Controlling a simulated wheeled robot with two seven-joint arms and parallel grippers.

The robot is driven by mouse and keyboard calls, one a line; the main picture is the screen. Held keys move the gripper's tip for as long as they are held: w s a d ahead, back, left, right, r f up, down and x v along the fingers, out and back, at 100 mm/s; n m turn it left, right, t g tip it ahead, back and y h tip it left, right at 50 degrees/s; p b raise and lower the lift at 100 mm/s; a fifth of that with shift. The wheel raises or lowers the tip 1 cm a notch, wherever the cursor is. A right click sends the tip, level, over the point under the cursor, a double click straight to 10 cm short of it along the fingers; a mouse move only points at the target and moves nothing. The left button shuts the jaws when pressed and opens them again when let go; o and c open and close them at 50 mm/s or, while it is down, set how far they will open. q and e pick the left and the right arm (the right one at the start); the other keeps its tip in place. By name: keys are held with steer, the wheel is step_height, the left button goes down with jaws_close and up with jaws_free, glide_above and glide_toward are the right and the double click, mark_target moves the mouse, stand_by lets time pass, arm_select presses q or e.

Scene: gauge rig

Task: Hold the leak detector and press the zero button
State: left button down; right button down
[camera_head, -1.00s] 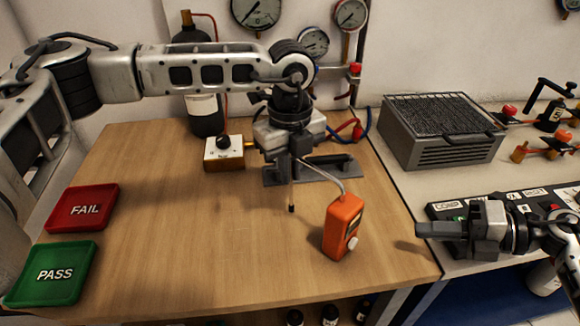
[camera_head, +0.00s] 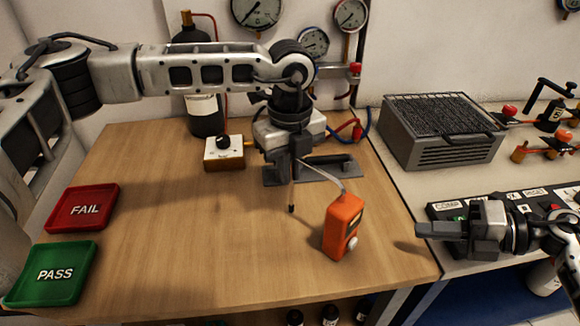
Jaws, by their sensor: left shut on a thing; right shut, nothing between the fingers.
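The leak detector (camera_head: 340,229) is an orange box with a small dark display and a round white button (camera_head: 351,243) low on its right-hand face. A thin grey neck (camera_head: 322,178) runs from its top up to my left gripper (camera_head: 288,178). My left gripper points down over the bench, shut on the leak detector; its fingers hide the exact place of the grip. A thin dark-tipped probe (camera_head: 291,207) hangs below the fingers. I cannot tell whether the box touches the bench. My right gripper (camera_head: 420,229) is shut and empty, right of the detector and apart from it, fingers pointing left.
A red FAIL tray (camera_head: 109,193) and a green PASS tray (camera_head: 88,258) lie on the wooden bench (camera_head: 190,240) at left. A grey stand (camera_head: 345,170) and a white knob box (camera_head: 224,164) are behind. A grey mesh-topped box (camera_head: 400,150) stands right. The bench's front middle is clear.

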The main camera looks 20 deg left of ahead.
mark_target(353, 244)
stand_by(0.4)
steer(key=shift+s+a+r+y, duration=0.1)
steer(key=shift+s+a+y, duration=0.15)
steer(key=shift+s+y, duration=0.05)
steer(key=s+a+r+m+t+y, duration=0.1)
steer(key=s+r+m+t+y, duration=0.7)
steer(key=m, duration=0.7)
step_height(353, 244, down, 12)
steer(key=s+d+m+t+h, duration=0.1)
steer(key=m+t+h, duration=0.9)
steer(key=m, duration=1.5)
steer(key=s+h, duration=0.1)
steer(key=h, duration=0.3)
steer(key=shift+d+f+m+t, duration=0.25)
steer(key=shift+d+m+t, duration=0.05)
steer(key=shift+t, duration=0.1)
steer(key=shift+a, duration=0.1)
steer(key=shift+w+a, duration=0.5)
steer(key=shift+a, duration=0.85)
steer(key=shift+w+a, duration=0.45)
steer(key=shift+a, duration=0.9)
steer(key=shift+w+a, duration=0.5)
steer(key=shift+a, duration=0.85)
